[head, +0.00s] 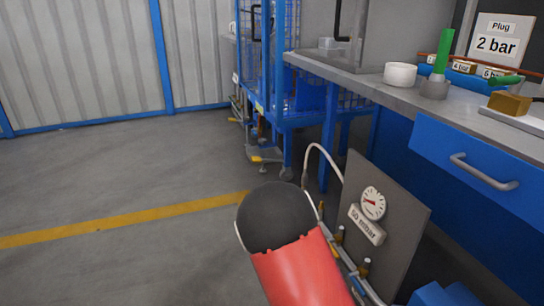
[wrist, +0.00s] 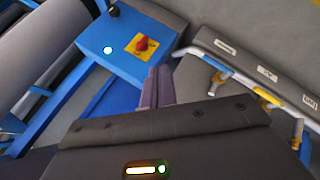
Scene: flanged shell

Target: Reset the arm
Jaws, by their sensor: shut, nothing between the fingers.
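My gripper (wrist: 160,78) shows in the wrist view as two dark fingers side by side, shut with nothing between them. Beyond the fingertips is a blue control box (wrist: 112,42) with a red rotary switch (wrist: 142,44) on a yellow plate. I cannot tell how far the fingers are from the box. In the head view my red arm with its dark rounded end rises at the bottom centre, and my gripper cannot be made out there.
In the head view a gauge panel (head: 405,235) marked 50 mbar stands right of my arm. A workbench (head: 390,97) with a blue drawer (head: 460,160) runs along the right. A blue wire cage (head: 268,60) stands behind. Open floor (head: 120,180) lies left.

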